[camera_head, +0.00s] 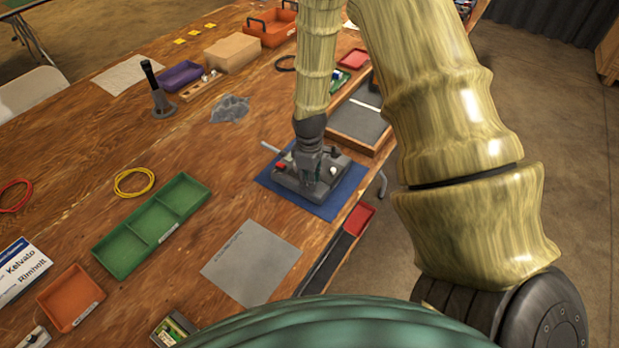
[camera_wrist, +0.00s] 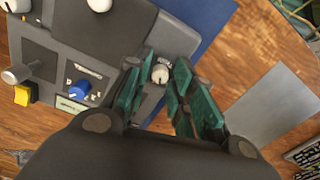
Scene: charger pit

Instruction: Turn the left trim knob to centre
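A grey control box (camera_head: 285,177) sits on a blue mat (camera_head: 345,190) near the table's right edge. It fills the upper left of the wrist view (camera_wrist: 120,35). A small pale knob (camera_wrist: 160,74) stands on the box near its edge, with a printed label beside it too small to read. My gripper (camera_wrist: 158,72) points down over the box with its two green fingers apart, one on each side of this knob. Gaps seem to show between knob and fingers. In the head view my gripper (camera_head: 310,172) hides part of the box.
The box also carries a blue knob (camera_wrist: 82,88), a yellow part (camera_wrist: 23,95), a lever (camera_wrist: 17,74) and white knobs (camera_wrist: 99,4). A grey sheet (camera_head: 250,262) and a green tray (camera_head: 150,228) lie to the left. Bare wood lies between.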

